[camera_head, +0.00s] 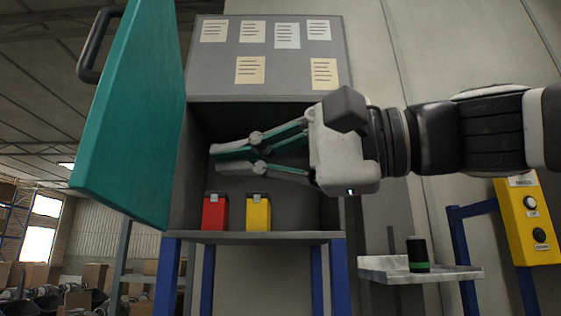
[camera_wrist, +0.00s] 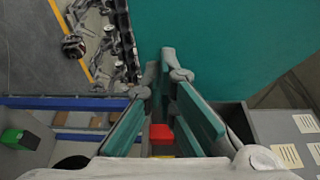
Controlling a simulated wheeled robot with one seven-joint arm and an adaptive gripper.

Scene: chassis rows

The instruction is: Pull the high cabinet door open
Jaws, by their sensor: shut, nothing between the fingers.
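The teal cabinet door (camera_head: 140,110) stands swung wide open on the left of the cabinet (camera_head: 268,97). Its dark handle (camera_head: 95,45) is on the door's outer face at the upper left. My gripper (camera_head: 214,151) reaches in from the right, in front of the open cabinet, with its fingers pointing left toward the inner side of the door. Its fingers are shut with nothing between them. In the wrist view the door (camera_wrist: 235,50) fills the upper right, beyond the fingertips (camera_wrist: 160,62). I cannot tell whether the fingertips touch it.
A red box (camera_head: 215,212) and a yellow box (camera_head: 258,213) stand on the cabinet floor below my gripper. A small shelf (camera_head: 445,273) with a dark green can (camera_head: 418,254) is at the lower right. A yellow control box (camera_head: 530,222) is at the far right.

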